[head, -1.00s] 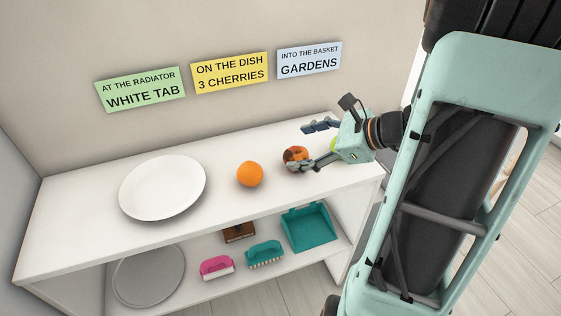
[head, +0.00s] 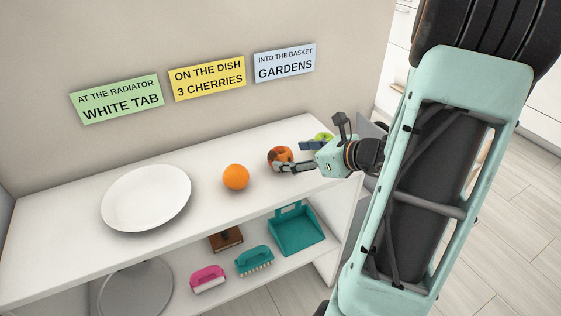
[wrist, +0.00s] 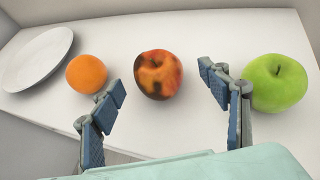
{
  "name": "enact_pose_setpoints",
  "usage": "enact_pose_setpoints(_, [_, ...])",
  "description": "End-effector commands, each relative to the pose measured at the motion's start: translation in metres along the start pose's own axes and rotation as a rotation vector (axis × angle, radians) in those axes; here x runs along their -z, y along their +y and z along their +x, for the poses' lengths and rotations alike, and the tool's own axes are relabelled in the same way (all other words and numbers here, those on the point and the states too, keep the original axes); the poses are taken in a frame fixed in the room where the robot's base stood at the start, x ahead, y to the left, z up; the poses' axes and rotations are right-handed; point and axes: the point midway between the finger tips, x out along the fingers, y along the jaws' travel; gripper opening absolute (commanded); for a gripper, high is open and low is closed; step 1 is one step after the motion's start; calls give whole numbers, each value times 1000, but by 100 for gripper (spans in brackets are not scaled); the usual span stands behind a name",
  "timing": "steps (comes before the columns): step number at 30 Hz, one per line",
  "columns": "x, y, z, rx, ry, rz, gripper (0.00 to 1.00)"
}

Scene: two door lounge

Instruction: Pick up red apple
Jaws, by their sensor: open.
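The red apple (head: 280,156), mottled red, orange and dark, sits on the white shelf top. In the wrist view the red apple (wrist: 158,74) lies ahead of my gripper (wrist: 162,100), roughly centred between the two open fingers and a little beyond their tips. In the head view my gripper (head: 293,157) reaches in from the right, and its fingers cover part of the apple's right side. The fingers are apart and hold nothing. Whether a finger touches the apple cannot be told from the head view.
A green apple (wrist: 275,83) sits close beside the right finger. An orange (head: 236,177) and a white plate (head: 146,197) lie to the left. The lower shelf holds a teal dustpan (head: 297,232), brushes (head: 254,261) and a grey round thing (head: 135,292). A wall stands behind.

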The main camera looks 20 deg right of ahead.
Motion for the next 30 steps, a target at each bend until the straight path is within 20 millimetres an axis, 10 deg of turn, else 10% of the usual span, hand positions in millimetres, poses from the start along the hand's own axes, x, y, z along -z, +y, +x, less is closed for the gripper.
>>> enact_pose_setpoints(9, [-1,4,44,-3,-1,1,69])
enact_pose_setpoints(18, [-3,4,47,-1,0,-1,68])
enact_pose_setpoints(30, [-2,4,47,-1,0,0,24])
